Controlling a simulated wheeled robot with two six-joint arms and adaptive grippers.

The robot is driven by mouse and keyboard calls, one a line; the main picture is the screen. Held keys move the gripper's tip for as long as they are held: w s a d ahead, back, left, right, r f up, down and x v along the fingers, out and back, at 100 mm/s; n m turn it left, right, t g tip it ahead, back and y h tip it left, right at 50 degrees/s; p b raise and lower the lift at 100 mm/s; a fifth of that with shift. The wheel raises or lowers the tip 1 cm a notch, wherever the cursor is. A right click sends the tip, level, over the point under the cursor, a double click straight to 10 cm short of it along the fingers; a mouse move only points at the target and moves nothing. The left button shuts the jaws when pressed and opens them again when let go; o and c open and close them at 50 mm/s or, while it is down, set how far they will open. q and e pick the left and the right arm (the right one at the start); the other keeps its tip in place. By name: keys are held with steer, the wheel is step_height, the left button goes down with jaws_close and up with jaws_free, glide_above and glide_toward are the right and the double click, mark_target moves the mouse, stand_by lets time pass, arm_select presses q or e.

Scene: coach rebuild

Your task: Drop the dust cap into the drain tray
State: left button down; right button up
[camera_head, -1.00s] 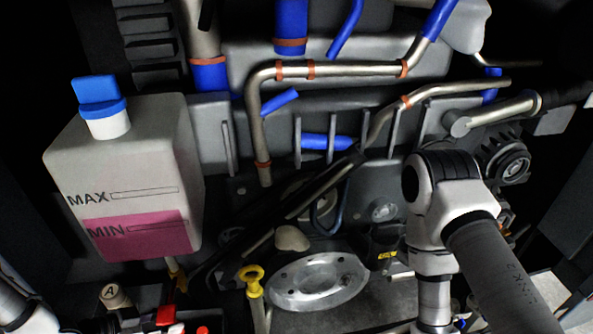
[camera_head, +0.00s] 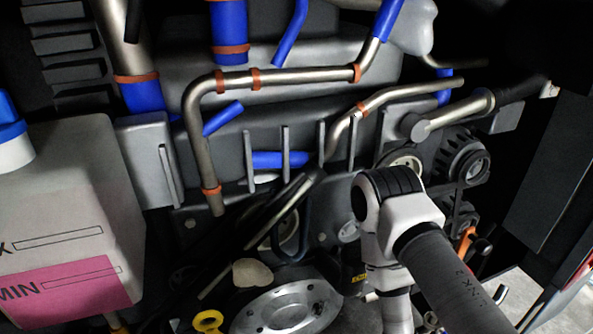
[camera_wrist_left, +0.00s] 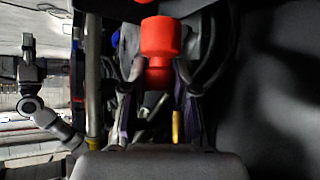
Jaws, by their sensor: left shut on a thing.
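The dust cap (camera_wrist_left: 160,38) is a bright red, stepped round piece in the left wrist view. My left gripper (camera_wrist_left: 160,75) is shut on its narrower lower part, one dark finger on each side. The cap's wide end sticks out past the fingertips. The left gripper and the cap are out of the head view. My right arm shows at the right of the head view with its gripper out of frame; what looks like its gripper (camera_wrist_left: 31,48) is small at the left of the wrist view. I cannot make out the drain tray in either view.
A white reservoir (camera_head: 75,190) with pink fluid and a blue cap stands at the left. Metal pipes (camera_head: 300,75) with blue hoses cross the bay. A round metal flange (camera_head: 285,312) and yellow ring (camera_head: 207,321) lie low. A large dark surface (camera_wrist_left: 275,90) fills the wrist view's right.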

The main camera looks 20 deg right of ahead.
arm_select(q)
steer(key=shift+s+r, duration=0.1)
steer(key=shift+r, duration=0.05)
steer(key=c, duration=1)
jaws_free()
steer(key=shift+c, duration=0.2)
steer(key=shift+o, duration=1.1)
steer(key=v, duration=0.7)
steer(key=shift+r, duration=0.15)
steer(key=shift+s+a, duration=0.1)
